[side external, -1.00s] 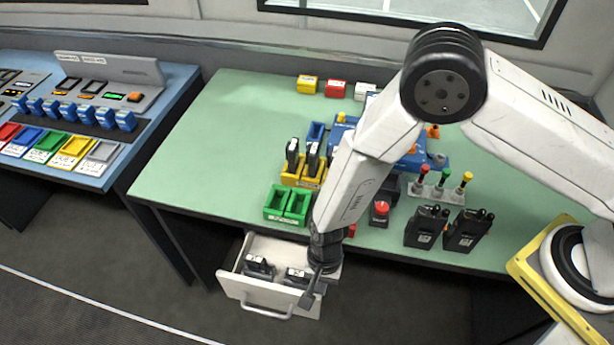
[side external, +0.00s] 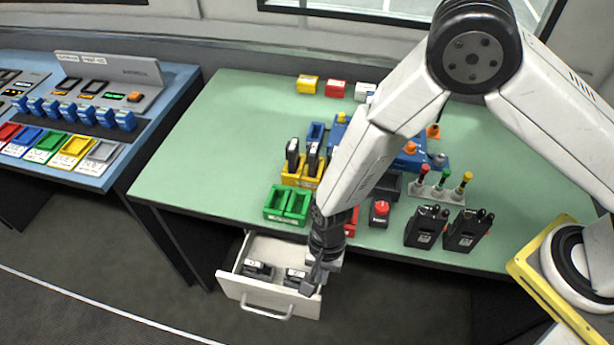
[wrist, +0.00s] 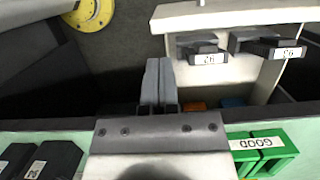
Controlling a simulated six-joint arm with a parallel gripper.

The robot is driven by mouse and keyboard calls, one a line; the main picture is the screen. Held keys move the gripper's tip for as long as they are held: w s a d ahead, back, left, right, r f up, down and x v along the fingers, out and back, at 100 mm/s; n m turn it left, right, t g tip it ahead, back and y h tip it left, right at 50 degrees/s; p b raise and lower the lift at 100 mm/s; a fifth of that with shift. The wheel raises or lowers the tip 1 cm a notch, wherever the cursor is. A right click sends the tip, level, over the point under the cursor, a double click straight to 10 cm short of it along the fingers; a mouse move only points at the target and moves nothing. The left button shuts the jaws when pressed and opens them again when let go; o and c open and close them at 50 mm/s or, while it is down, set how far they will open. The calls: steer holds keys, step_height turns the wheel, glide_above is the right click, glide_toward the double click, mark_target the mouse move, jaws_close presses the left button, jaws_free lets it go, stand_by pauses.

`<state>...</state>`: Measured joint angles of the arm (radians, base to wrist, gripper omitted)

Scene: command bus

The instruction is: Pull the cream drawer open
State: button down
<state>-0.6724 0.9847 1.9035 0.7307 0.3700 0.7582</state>
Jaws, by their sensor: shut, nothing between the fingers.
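The cream drawer (side external: 237,288) stands pulled out from under the front edge of the green table, with its bar handle (side external: 266,313) on the front face. Several dark, labelled packs (side external: 258,269) lie inside it. My gripper (side external: 311,286) is shut and empty, over the right end of the drawer, apart from the handle. In the wrist view my shut fingers (wrist: 158,82) point past the table edge, beside the drawer (wrist: 186,20). My arm and gripper hide part of the drawer's right side in the side view.
On the green table (side external: 210,150) stand green bins (side external: 287,204), yellow holders with dark radios (side external: 302,170), a red button box (side external: 379,213) and two black radios (side external: 445,228). A blue console (side external: 85,140) is at left. The floor before the drawer is clear.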

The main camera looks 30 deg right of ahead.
steer(key=v, duration=0.5)
steer(key=shift+d+r, duration=0.1)
steer(key=shift+r, duration=0.3)
steer(key=w+d+r+n+t, duration=0.2)
steer(key=w+d+r+n, duration=0.2)
steer(key=d+r, duration=0.8)
steer(key=s+d+r+n+t+h, duration=0.1)
steer(key=s+d+r+n, duration=0.1)
steer(key=d, duration=0.5)
steer(key=s+d+r+n+t+h, duration=0.1)
steer(key=s+d+r+n, duration=0.1)
steer(key=d, duration=0.5)
steer(key=shift+s+d+n+t, duration=0.25)
steer(key=shift+s+n+t, duration=0.05)
steer(key=shift+n, duration=0.2)
steer(key=shift+r, duration=0.1)
jaws_free()
